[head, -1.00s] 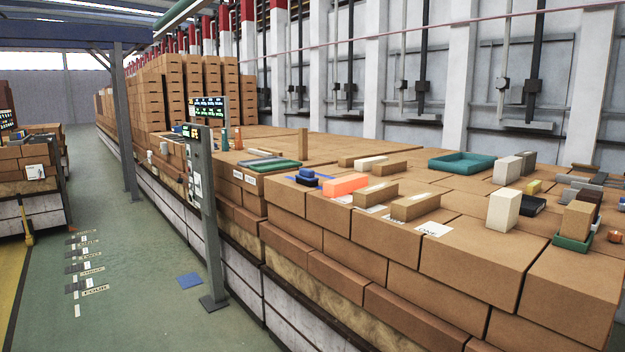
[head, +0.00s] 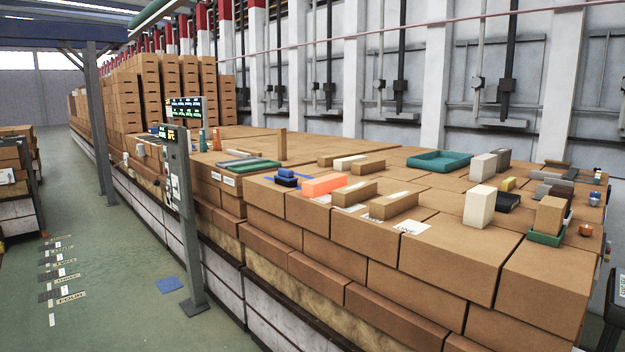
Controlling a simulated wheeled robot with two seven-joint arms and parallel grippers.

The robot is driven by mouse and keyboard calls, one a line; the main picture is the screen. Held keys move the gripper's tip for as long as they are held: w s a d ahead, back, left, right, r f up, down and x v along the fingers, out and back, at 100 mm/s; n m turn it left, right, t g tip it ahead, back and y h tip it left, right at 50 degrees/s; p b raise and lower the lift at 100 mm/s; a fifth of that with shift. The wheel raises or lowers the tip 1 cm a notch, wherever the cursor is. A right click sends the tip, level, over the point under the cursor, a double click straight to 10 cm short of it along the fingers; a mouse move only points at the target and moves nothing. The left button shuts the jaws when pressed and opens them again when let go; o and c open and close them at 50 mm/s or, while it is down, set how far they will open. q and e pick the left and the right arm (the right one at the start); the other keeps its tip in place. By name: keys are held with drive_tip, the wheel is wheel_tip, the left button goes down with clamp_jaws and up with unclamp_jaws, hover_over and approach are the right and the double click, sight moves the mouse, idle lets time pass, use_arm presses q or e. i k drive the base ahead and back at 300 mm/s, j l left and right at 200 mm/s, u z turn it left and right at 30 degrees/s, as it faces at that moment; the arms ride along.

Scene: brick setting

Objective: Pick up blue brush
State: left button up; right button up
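A small dark blue object (head: 286,178) with a lighter blue flat strip beside it lies on top of the brown brick stack, left of an orange block (head: 324,185). It may be the blue brush, but it is too small to tell. A flat blue piece (head: 170,284) lies on the green floor; I cannot tell what it is. Neither of my grippers is in view.
The long brick stack (head: 390,265) runs along the right. Tan blocks (head: 393,205), a white block (head: 479,205) and a teal tray (head: 451,161) stand on it. A grey post (head: 187,225) with displays stands in front. Green floor is open at left.

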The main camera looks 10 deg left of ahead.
sight(284, 177)
drive_tip(key=i+j+z, duration=0.75)
drive_tip(key=k+j, duration=0.05)
drive_tip(key=k, duration=0.05)
